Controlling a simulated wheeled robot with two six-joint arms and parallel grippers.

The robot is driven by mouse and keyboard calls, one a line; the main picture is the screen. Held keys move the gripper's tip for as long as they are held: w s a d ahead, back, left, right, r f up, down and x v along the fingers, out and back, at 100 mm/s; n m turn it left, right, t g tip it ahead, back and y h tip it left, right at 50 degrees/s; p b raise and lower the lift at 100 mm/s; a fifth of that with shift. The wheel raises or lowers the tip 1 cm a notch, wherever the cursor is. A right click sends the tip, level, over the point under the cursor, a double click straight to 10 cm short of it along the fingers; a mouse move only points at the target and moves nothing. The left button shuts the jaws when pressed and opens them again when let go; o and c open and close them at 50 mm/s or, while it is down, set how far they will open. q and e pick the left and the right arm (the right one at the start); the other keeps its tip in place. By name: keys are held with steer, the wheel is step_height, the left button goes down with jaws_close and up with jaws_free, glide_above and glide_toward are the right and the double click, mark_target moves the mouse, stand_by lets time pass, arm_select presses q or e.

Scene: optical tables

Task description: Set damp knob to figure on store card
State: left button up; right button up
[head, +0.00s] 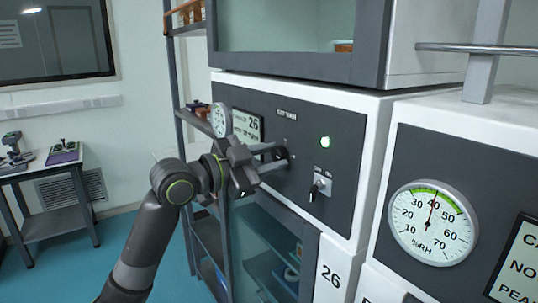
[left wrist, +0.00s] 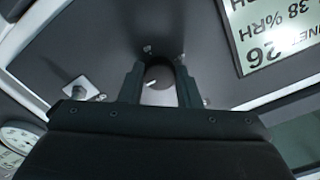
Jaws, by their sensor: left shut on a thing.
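The dark round damp knob (left wrist: 158,78) sits on the grey cabinet panel (head: 341,131), below and left of the small "SET %RH" label. A white pointer mark shows on it in the left wrist view. My left gripper (head: 281,157) is shut on the knob, one finger on each side; in the head view the fingers hide most of it. The store card (head: 254,127) is left of the knob, partly behind my gripper. In the left wrist view it is upside down and reads "26" and "38 %RH" (left wrist: 275,36). My right gripper is not in view.
A lit green lamp (head: 325,142) and a key switch (head: 318,187) are right of the knob. A large %RH gauge (head: 432,222) on the neighbouring cabinet points near 40. A glass door (head: 266,250) is below.

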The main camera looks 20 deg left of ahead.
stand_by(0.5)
arm_select(q)
steer(key=o, duration=1)
steer(key=shift+c, duration=0.2)
